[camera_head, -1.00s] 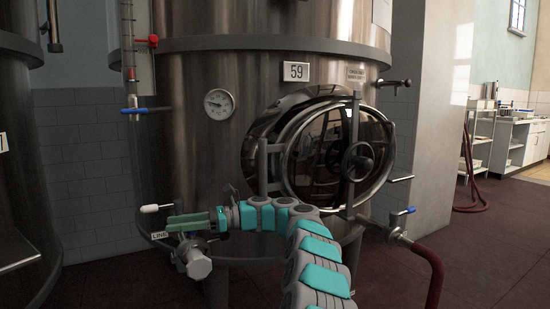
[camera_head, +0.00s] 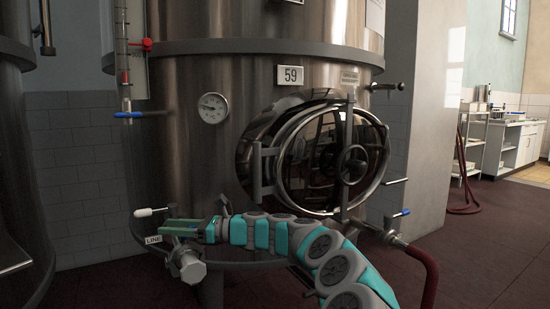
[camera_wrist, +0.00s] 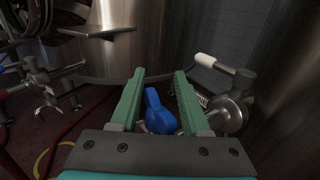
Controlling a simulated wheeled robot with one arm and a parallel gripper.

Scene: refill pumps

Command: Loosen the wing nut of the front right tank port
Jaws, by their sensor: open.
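The steel tank (camera_head: 170,170) numbered 59 fills the middle of the head view. A port with a white-handled valve (camera_head: 150,212), a LINE label (camera_head: 153,239) and a round metal fitting (camera_head: 193,272) sits low on its left. My gripper (camera_head: 166,230) is at this port, its green fingers covering part of it. In the wrist view my gripper (camera_wrist: 159,76) is open, with a blue wing-shaped piece (camera_wrist: 158,112) between the fingers and a gap on both sides. I cannot tell for sure whether it is the wing nut. The white handle (camera_wrist: 205,60) and metal fitting (camera_wrist: 228,116) lie to its right.
A round hatch (camera_head: 345,165) with a handwheel projects from the tank, above my arm. Another tank (camera_head: 20,150) is at the left edge.

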